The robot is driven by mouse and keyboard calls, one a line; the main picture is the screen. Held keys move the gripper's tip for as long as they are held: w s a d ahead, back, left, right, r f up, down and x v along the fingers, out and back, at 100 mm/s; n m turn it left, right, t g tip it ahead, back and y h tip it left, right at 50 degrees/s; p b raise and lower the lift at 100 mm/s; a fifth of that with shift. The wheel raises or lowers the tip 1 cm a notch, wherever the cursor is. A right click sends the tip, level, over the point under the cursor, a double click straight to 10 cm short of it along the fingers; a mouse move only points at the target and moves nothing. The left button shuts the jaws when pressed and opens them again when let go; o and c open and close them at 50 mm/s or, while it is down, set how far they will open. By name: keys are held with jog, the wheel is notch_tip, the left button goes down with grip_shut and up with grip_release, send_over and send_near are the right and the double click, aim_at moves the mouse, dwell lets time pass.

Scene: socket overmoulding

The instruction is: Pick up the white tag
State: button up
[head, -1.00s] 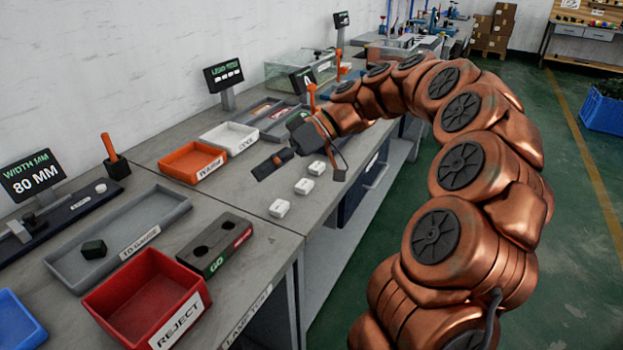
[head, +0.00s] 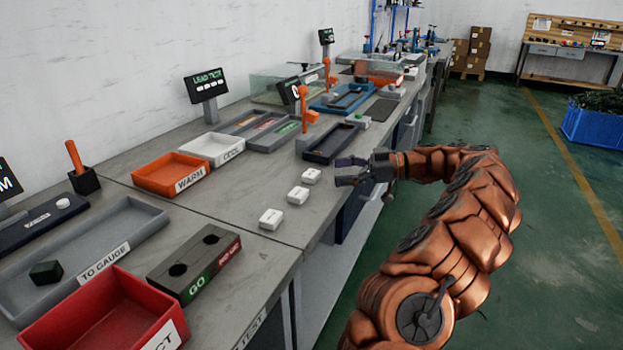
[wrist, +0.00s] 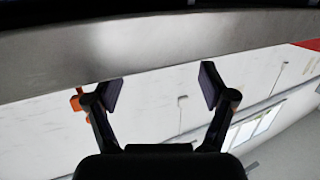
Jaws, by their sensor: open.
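Three small white blocks that look like tags lie in a row near the bench's front edge in the head view: a near one (head: 271,219), a middle one (head: 298,195) and a far one (head: 311,176). Another small white piece (head: 361,117) lies farther back. I cannot tell which is the task's white tag. My gripper (head: 343,171) is open and empty, pointing left, just right of the far block and apart from it. In the wrist view my gripper (wrist: 161,86) shows spread fingers with nothing between them; no tag shows there.
The grey bench (head: 240,200) carries an orange tray (head: 160,190), a white tray (head: 214,162), a dark tray (head: 322,158) and a red bin (head: 60,312) at the near left. A dark GO gauge block (head: 195,265) stands nearby. Open green floor lies to the right.

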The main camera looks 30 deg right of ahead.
aim_at(313, 174)
jog(key=shift+b+x, duration=0.4)
jog(key=shift+x, duration=2.75)
jog(key=shift+r, duration=0.1)
jog(key=shift+c, duration=0.3)
jog(key=c, duration=1)
